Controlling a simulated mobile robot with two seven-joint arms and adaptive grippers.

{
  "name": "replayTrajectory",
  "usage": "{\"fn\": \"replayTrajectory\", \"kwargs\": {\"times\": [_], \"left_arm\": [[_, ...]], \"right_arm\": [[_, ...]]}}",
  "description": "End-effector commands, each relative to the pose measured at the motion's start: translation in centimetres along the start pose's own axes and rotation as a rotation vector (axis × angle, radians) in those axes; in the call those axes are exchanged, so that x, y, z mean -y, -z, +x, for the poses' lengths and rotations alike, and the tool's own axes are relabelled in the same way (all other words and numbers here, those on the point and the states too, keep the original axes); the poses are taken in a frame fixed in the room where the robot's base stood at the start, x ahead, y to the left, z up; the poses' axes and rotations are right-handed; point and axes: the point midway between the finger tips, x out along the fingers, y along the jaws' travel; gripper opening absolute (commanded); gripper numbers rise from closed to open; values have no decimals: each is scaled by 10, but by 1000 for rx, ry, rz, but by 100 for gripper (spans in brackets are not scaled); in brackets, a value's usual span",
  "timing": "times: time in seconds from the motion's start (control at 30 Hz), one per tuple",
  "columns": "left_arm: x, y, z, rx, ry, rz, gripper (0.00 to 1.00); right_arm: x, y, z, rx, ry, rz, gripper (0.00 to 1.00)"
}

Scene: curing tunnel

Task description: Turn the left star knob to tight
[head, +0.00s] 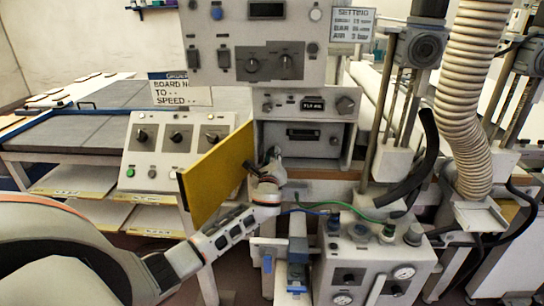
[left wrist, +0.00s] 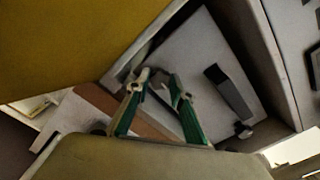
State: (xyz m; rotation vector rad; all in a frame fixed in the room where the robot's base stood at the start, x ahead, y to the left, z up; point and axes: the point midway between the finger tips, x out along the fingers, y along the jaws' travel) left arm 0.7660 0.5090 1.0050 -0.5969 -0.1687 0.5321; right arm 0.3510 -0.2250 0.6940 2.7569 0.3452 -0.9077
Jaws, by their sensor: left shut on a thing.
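My left gripper (head: 268,165) reaches into the open bay below the upper control panel, at its left side. In the left wrist view its two green-sided fingers (left wrist: 160,86) are closed around a small dark thing, which appears to be the left star knob (left wrist: 160,92). The fingers hide most of the knob, so its turn angle cannot be read. The pale front plate (head: 284,136) of the bay carries a dark bar handle (head: 303,134); this handle also shows in the left wrist view (left wrist: 231,91). A second dark star knob (left wrist: 243,130) sits beyond the handle. My right gripper is not in view.
A yellow door (head: 215,175) stands open left of the bay, close beside my left gripper. A sloped switch box (head: 160,180) is farther left. A valve box with gauges (head: 370,262) stands below right, with hoses and a ribbed duct (head: 470,90) at right.

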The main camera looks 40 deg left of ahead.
Motion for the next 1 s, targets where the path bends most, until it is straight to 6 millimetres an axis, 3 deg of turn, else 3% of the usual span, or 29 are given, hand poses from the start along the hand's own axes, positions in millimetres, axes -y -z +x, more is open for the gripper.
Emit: {"fn": "replayTrajectory", "kwargs": {"times": [0.03, 0.1, 0.57, 1.0], "left_arm": [[0, 2, -1, -2, 0, 2, 25], [0, 2, -1, -2, 0, 2, 39], [0, 1, -8, -1, 1, -1, 39], [0, 2, -88, -4, 1, -2, 39]], "right_arm": [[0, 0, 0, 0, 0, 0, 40], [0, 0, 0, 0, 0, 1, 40], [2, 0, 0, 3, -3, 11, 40], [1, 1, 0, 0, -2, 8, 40]]}}
